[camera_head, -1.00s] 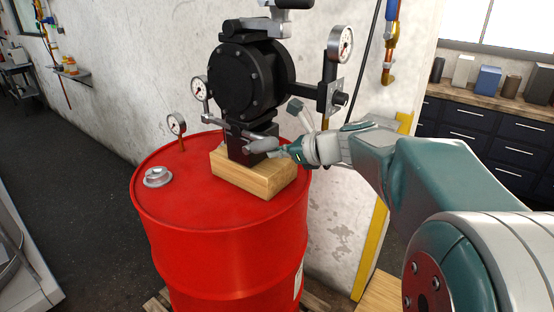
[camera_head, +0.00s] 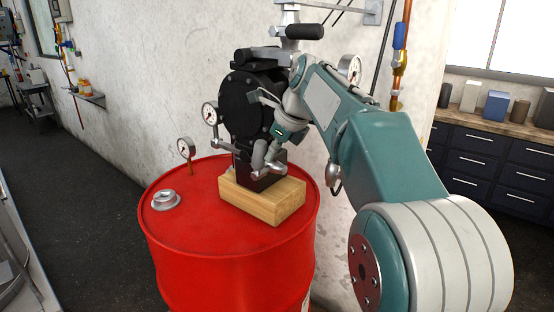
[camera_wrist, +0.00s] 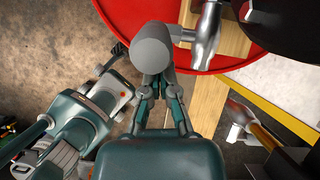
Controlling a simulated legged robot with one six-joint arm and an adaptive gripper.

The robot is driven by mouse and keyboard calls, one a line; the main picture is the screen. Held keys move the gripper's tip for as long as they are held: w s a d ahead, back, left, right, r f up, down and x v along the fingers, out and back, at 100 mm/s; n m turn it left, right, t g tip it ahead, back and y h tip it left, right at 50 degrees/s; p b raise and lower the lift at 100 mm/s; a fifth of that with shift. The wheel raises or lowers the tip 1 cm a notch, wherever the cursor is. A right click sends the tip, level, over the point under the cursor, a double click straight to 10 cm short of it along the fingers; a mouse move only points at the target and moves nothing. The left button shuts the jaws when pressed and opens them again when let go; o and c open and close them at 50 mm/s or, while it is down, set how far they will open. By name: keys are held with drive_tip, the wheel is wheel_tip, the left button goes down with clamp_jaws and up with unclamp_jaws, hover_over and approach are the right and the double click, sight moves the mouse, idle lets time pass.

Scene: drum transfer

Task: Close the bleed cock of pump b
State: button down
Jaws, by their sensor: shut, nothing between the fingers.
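One black round pump (camera_head: 248,108) stands on a wooden block on a red drum; I see no letter on it. Low on its front is grey pipework with a grey lever-like fitting (camera_head: 257,158), seemingly the bleed cock. My gripper (camera_head: 270,160) points down at this fitting, shut. In the wrist view a thick grey rounded bar end (camera_wrist: 153,48), probably the cock's handle, covers the fingertips of my gripper (camera_wrist: 158,82). Whether they touch it I cannot tell. A silver fitting (camera_wrist: 207,35) lies to its right. My wrist hides part of the pump's right side.
The red drum (camera_head: 215,240) carries the wooden block (camera_head: 262,205), a bung cap (camera_head: 165,200) and a gauge (camera_head: 186,149). More gauges sit left (camera_head: 210,113) and right (camera_head: 350,69) of the pump. A black-gripped handle (camera_head: 304,31) is above. A wall stands close behind.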

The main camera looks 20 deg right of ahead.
drive_tip(key=shift+w+a+r, duration=0.3)
drive_tip(key=shift+w+a, duration=0.1)
drive_tip(key=shift+w, duration=0.1)
drive_tip(key=shift+r, duration=0.1)
idle(0.3)
